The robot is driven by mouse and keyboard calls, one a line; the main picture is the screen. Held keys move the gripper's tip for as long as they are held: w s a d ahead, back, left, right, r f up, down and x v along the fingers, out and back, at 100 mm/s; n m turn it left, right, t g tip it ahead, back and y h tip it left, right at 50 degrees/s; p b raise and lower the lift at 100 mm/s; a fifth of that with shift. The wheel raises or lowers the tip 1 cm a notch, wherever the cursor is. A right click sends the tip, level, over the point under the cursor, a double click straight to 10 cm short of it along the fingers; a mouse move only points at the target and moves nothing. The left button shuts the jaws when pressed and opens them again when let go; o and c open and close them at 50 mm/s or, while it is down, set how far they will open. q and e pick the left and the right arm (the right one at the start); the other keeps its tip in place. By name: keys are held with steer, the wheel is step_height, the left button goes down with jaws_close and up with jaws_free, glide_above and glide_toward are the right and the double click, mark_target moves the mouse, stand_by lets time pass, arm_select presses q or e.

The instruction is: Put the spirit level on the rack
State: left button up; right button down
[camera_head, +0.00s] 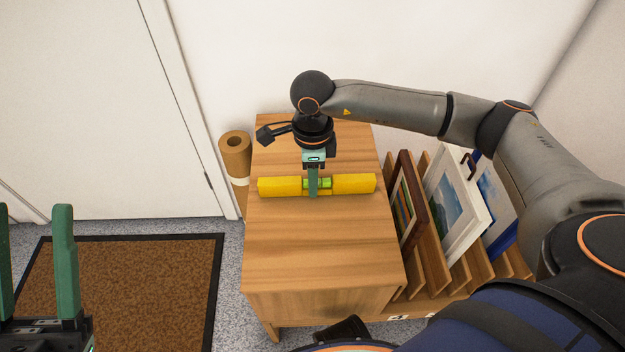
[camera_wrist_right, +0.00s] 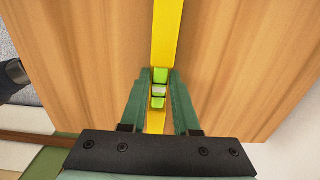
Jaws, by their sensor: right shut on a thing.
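The yellow spirit level (camera_head: 354,184) with a green vial lies across the wooden cabinet top (camera_head: 320,240), left to right in the head view. My right gripper (camera_head: 313,192) is over its middle, pointing down, with its fingers shut on the level around the vial. In the right wrist view the level (camera_wrist_right: 166,32) runs between the two fingers of the gripper (camera_wrist_right: 160,85). I cannot tell whether the level still touches the top. The wooden rack (camera_head: 459,278) stands right of the cabinet, with slots between upright dividers. My left gripper (camera_head: 35,265) is open and empty at the lower left.
Framed prints stand in the rack: a brown-framed one (camera_head: 411,200), a white-framed one (camera_head: 457,205) and a blue one (camera_head: 497,205). A brown paper roll (camera_head: 235,158) stands left of the cabinet. A brown doormat (camera_head: 130,290) lies on the floor. The front of the cabinet top is clear.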

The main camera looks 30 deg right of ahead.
steer(key=shift+r, duration=0.1)
steer(key=c, duration=1.1)
jaws_free()
steer(key=shift+f, duration=0.2)
steer(key=o, duration=0.4)
steer(key=shift+o, duration=0.2)
steer(key=shift+r, duration=0.1)
